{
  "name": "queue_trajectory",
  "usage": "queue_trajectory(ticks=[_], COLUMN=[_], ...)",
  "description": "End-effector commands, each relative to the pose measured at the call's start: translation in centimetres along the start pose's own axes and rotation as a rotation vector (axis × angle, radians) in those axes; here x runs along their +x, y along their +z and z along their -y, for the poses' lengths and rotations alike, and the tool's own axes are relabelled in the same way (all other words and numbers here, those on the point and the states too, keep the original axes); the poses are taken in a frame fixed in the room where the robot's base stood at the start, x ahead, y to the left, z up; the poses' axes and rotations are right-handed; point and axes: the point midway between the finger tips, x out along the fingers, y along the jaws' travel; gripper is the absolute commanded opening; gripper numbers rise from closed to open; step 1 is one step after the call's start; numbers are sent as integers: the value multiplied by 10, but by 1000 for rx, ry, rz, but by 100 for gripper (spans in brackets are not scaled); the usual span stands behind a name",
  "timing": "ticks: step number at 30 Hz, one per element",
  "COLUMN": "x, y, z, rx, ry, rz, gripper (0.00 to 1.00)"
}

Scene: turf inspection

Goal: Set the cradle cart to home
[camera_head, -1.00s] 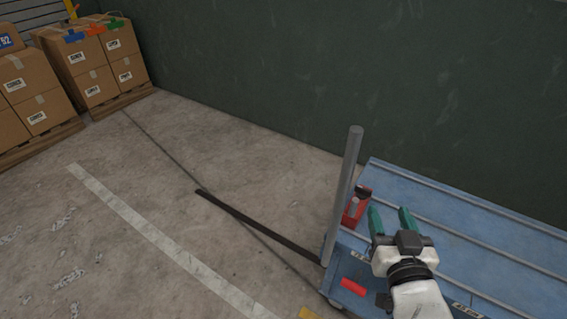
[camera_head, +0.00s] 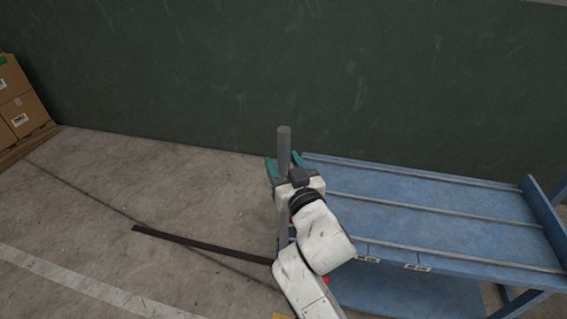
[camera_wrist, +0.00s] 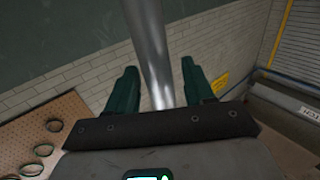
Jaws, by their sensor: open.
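The blue cradle cart (camera_head: 430,210) stands at the right in the head view, its deck crossed by grey rails. An upright grey post (camera_head: 284,139) rises at its left end. My gripper (camera_head: 285,160) is at the post, its two green fingers open, one on each side of it. The post also shows in the wrist view (camera_wrist: 152,45), running between the spread fingers (camera_wrist: 158,68) with a gap on both sides. My arm hides the post's lower part and the cart's near left corner.
A dark bar (camera_head: 190,240) lies on the floor left of the cart. A dark green wall (camera_head: 200,70) runs behind. Stacked boxes (camera_head: 20,105) stand on a pallet at far left. Concrete floor (camera_head: 120,180) between is clear. A pegboard (camera_wrist: 50,125) with rings shows in the wrist view.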

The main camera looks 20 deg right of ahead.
Motion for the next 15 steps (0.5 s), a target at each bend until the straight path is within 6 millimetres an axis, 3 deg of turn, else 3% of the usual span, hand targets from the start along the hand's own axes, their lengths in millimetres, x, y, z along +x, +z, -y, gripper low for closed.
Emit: queue_trajectory(ticks=[10,15], x=[4,3], y=[0,0], z=[0,0], rx=[0,0], ry=[0,0], rz=[0,0], gripper=[52,35])
